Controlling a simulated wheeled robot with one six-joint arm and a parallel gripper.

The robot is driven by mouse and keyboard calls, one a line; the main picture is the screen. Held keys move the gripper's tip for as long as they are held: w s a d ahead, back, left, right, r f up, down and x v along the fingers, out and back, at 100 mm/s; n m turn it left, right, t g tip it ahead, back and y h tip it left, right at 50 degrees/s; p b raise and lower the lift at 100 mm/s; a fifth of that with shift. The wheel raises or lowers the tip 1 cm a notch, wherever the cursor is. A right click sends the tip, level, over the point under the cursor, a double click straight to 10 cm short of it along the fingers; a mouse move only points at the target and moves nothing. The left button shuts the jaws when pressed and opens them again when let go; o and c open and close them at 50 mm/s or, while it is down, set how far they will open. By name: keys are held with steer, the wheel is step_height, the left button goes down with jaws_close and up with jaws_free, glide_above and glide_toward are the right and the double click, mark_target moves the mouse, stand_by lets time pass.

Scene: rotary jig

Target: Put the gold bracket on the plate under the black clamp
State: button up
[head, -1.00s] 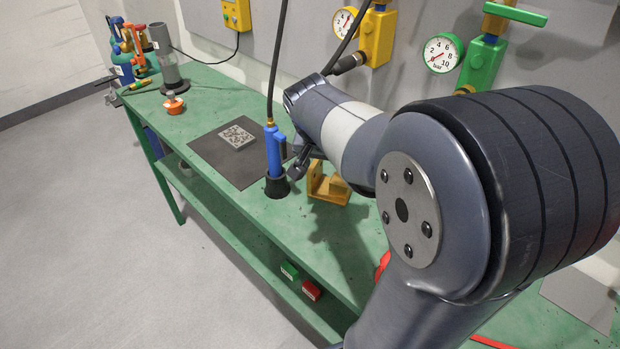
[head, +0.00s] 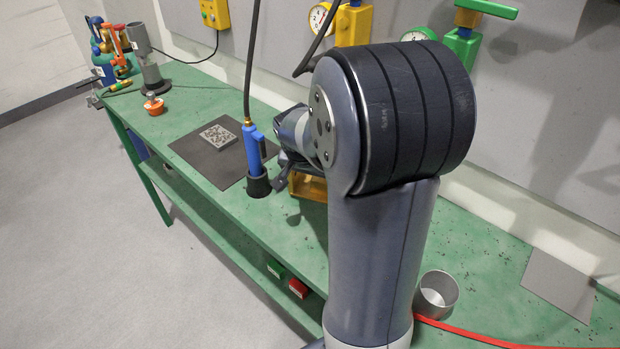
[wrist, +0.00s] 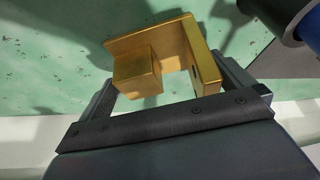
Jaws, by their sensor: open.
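The gold bracket (head: 311,187) is on the green bench, partly hidden behind my arm in the head view. In the wrist view the bracket (wrist: 180,50) shows as a flat gold plate with a block and an upright wall. My gripper (wrist: 165,76) is open, with one finger to each side of the bracket's near part; I cannot tell whether either finger touches it. A cluster with orange and blue parts (head: 112,45) stands at the bench's far left end, with small dark pieces beside it. I cannot make out the black clamp or its plate there for certain.
A blue torch (head: 254,150) stands in a black holder (head: 258,186) close left of my gripper, its cable rising. A patterned grey block (head: 222,135) lies on a dark mat (head: 198,160). A metal cup (head: 437,295) and red hose (head: 470,338) are at right.

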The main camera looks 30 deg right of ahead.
steer(key=shift+w+d+f, duration=0.1)
steer(key=shift+d+f, duration=0.05)
steer(key=shift+f, duration=0.35)
steer(key=shift+c, duration=0.6)
steer(key=c, duration=1.1)
